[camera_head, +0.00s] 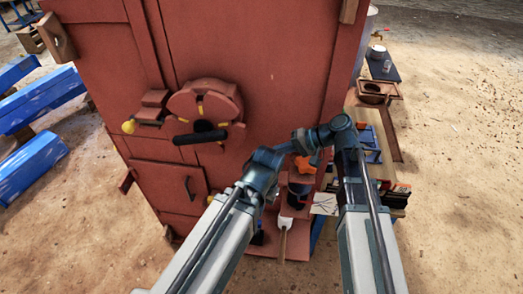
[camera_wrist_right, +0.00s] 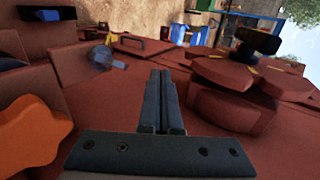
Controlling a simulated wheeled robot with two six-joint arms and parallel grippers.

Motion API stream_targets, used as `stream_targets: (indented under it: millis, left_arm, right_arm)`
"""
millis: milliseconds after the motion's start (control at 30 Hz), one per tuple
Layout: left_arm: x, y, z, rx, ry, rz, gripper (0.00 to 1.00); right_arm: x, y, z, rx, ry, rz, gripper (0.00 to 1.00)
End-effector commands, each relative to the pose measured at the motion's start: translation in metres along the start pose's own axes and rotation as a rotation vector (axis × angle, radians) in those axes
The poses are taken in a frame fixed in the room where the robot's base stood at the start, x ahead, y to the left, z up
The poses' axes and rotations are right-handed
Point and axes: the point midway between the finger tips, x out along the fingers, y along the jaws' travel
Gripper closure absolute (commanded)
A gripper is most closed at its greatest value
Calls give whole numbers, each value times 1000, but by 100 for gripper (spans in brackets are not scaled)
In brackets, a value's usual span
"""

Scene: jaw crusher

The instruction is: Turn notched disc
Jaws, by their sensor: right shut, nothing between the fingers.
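The notched disc (camera_head: 205,108) is a thick red-brown wheel on the front of a tall red machine. It has yellow marks and a black bar handle (camera_head: 200,137) across its lower part. It also shows at the right of the right wrist view (camera_wrist_right: 240,85). My right gripper (camera_wrist_right: 167,75) is shut and empty, its fingers to the left of the disc and apart from it. In the head view I cannot make out its fingers among the arm links.
A yellow knob (camera_head: 129,126) sits left of the disc. An orange lobed knob (camera_head: 305,167) is right of it, also close at the left in the right wrist view (camera_wrist_right: 30,135). A small door (camera_head: 170,187) lies below. Blue beams (camera_head: 35,100) lie far left; a cluttered bench stands right.

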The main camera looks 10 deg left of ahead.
Motion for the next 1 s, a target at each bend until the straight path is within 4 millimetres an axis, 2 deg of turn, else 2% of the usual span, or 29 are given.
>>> stream_targets:
  millis: [100, 300, 500, 600, 667, 833, 900, 1000]
  left_arm:
    - [0, 0, 0, 0, 0, 0, 100]
    - [0, 0, 0, 0, 0, 0, 100]
    - [0, 0, 0, 0, 0, 0, 100]
    - [0, 0, 0, 0, 0, 0, 100]
    - [2, 0, 0, 0, 0, 0, 100]
    - [8, 1, 0, 0, 0, 0, 100]
    - [10, 1, -1, 0, 0, 0, 100]
    - [13, 1, -1, 0, 0, 0, 100]
  right_arm:
    - [-18, 11, 0, 1, 3, 0, 100]
    - [-35, 22, 0, 0, 1, 0, 100]
    - [-40, 25, 0, -1, 0, 1, 100]
    - [-35, 27, 5, -5, -9, 21, 100]
    - [-27, 34, 15, -14, -27, 69, 100]
    - [6, 75, 69, -79, -119, 367, 100]
    - [12, 95, 90, -118, -155, 515, 100]
    - [10, 119, 114, -177, -190, 712, 100]
